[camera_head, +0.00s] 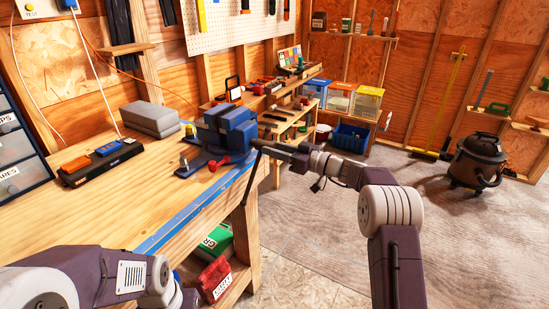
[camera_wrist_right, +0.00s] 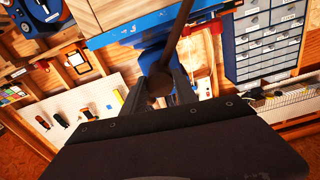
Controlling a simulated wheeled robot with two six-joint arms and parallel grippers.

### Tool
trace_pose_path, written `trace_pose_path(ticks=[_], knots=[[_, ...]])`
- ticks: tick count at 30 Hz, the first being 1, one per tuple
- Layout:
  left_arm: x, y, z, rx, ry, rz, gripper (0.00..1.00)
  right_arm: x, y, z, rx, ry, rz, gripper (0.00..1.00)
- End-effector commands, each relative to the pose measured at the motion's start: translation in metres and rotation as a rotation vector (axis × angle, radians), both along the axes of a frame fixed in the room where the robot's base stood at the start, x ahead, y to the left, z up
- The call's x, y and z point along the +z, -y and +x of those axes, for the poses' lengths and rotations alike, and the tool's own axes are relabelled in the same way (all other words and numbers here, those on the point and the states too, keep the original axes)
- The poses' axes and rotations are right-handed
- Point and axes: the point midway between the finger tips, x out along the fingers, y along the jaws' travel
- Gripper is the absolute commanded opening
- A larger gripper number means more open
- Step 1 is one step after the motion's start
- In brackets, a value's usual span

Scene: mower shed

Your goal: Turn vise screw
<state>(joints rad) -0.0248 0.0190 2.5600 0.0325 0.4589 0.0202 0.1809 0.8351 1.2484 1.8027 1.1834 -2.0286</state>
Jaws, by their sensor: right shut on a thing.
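The blue vise (camera_head: 235,128) stands at the right edge of the wooden workbench (camera_head: 150,195). Its dark handle bar (camera_head: 249,182) slants down beside the bench edge. My right gripper (camera_head: 263,147) is at the front of the vise, by the upper end of the bar, and is shut on the bar. In the right wrist view the bar (camera_wrist_right: 181,42) runs down from the top edge to a round end between my fingers (camera_wrist_right: 163,88). Blue vise parts (camera_wrist_right: 153,62) show behind it. My left arm enters at the lower left; its gripper is out of view.
A grey block (camera_head: 152,118) and a black-orange case (camera_head: 100,160) lie on the bench. A red bin (camera_head: 214,280) and a green box (camera_head: 217,238) sit below it. A shop vacuum (camera_head: 477,160) stands at right. The floor (camera_head: 310,225) right of the bench is clear.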

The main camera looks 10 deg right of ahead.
Motion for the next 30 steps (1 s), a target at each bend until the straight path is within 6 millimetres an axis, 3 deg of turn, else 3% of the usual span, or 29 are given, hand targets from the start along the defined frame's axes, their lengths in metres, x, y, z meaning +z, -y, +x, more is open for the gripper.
trace_pose_path(ticks=[1,3,12,30], knots=[[-0.015,0.000,0.000,0.000,0.000,0.000,0.36,-0.007,0.000,0.000,0.001,-0.023,0.019,0.00],[-0.024,0.000,0.000,0.000,0.000,0.000,0.36,-0.007,0.000,0.000,0.001,-0.067,0.050,0.00],[-0.047,0.000,0.000,0.000,0.000,0.000,0.36,-0.004,0.000,0.000,0.000,-0.231,0.168,0.00],[-0.057,0.000,0.000,0.000,0.000,0.000,0.36,-0.001,0.001,0.000,0.000,-0.341,0.247,0.00]])
